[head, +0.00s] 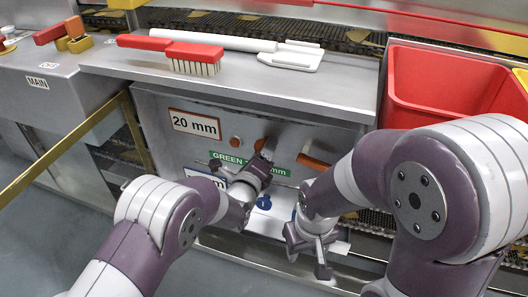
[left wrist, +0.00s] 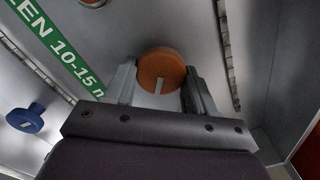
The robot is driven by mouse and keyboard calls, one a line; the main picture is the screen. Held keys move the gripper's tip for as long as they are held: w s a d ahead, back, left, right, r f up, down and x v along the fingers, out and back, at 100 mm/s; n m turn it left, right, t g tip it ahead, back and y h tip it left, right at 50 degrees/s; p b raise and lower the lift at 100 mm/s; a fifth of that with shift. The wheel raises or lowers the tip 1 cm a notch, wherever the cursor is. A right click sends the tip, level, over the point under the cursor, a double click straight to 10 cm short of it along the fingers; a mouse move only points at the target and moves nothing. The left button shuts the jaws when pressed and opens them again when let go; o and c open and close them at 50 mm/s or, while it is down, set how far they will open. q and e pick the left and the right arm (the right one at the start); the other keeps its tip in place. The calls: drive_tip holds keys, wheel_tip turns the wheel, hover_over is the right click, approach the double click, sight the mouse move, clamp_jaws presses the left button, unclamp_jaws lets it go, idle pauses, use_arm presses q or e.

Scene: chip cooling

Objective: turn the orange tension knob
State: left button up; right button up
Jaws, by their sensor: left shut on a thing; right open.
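The orange tension knob (left wrist: 158,64) is a round disc with a pale pointer mark, on the grey panel in the left wrist view. My left gripper (left wrist: 161,92) has one finger on each side of it and is shut on it. In the head view my left gripper (head: 266,150) is at the panel beside the green label and hides most of the knob. My right gripper (head: 318,248) is open and empty, low in front of the panel, to the right of the left one.
A green label (head: 230,160) and a "20 mm" sign (head: 194,124) are on the panel. A blue knob (left wrist: 26,118) sits apart from my left gripper. A red brush (head: 180,52) and a white scraper (head: 290,57) lie on the ledge above. A red bin (head: 430,85) stands at right.

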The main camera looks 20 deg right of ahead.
use_arm(q)
drive_tip(key=shift+f+m, duration=0.2)
drive_tip(key=shift+m, duration=1.1)
drive_tip(key=shift+m, duration=0.3)
drive_tip(key=o, duration=1)
drive_tip(key=shift+r, duration=0.1)
drive_tip(key=shift+a, duration=0.1)
drive_tip(key=p+v, duration=0.2)
drive_tip(key=v, duration=1)
drive_tip(key=shift+s+a, duration=0.2)
drive_tip(key=shift+s, duration=0.1)
